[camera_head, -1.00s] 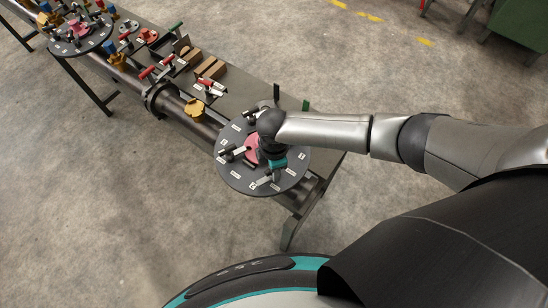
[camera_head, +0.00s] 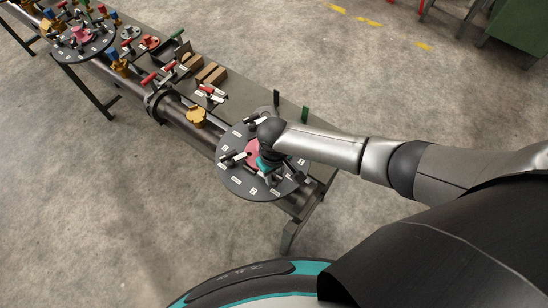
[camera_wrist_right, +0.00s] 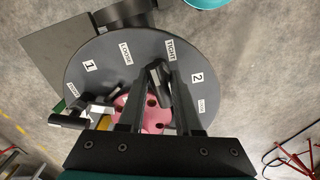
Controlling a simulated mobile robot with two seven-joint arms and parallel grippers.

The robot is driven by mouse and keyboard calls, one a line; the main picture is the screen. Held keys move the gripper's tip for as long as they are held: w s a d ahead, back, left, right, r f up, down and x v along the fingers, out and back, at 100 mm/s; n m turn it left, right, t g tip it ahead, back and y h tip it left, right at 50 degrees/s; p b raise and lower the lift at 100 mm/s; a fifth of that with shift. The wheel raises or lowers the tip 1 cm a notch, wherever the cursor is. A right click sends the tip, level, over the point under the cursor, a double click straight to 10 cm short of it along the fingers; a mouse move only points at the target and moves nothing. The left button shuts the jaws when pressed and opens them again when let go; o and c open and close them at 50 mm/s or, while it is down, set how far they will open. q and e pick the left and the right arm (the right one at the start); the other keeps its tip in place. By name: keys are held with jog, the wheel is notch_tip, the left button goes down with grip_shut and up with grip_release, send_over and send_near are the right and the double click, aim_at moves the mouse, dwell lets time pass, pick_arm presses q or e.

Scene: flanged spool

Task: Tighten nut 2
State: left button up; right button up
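The round dark plate (camera_head: 229,185) lies near the end of the bench, with a pink hub (camera_head: 252,152) at its middle. In the right wrist view the plate (camera_wrist_right: 90,95) carries labels 1, 2, LOOSE and TIGHT, and the pink hub (camera_wrist_right: 155,115) shows behind my fingers. A black handle (camera_wrist_right: 157,75), probably that of nut 2, stands between my right gripper's fingers near the TIGHT label (camera_wrist_right: 172,50). My right gripper (camera_wrist_right: 157,80) looks open, with a gap toward its left finger. In the head view my wrist hides much of it. My left gripper is out of view.
Another black handle (camera_wrist_right: 68,121) sticks out near label 1. Along the bench are a yellow part (camera_head: 196,116), brown blocks (camera_head: 211,74) and red-handled clamps (camera_head: 150,78). A second round plate (camera_head: 100,45) is at the far left. Open floor lies around the bench.

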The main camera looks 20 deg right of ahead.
aim_at(274, 174)
jog(key=shift+s+a+r+m+p, duration=0.15)
jog(key=shift+m+p, duration=0.1)
jog(key=shift+m, duration=0.25)
jog(key=shift+w+d+r+m+p, duration=0.15)
jog(key=shift+m+p, duration=0.1)
jog(key=shift+m, duration=0.25)
jog(key=m, duration=0.3)
jog(key=shift+a+f, duration=0.1)
jog(key=shift+f, duration=0.2)
jog(key=n, duration=0.2)
jog(key=shift+r+n, duration=0.15)
jog(key=shift+n, duration=0.15)
jog(key=shift+r, duration=3.4)
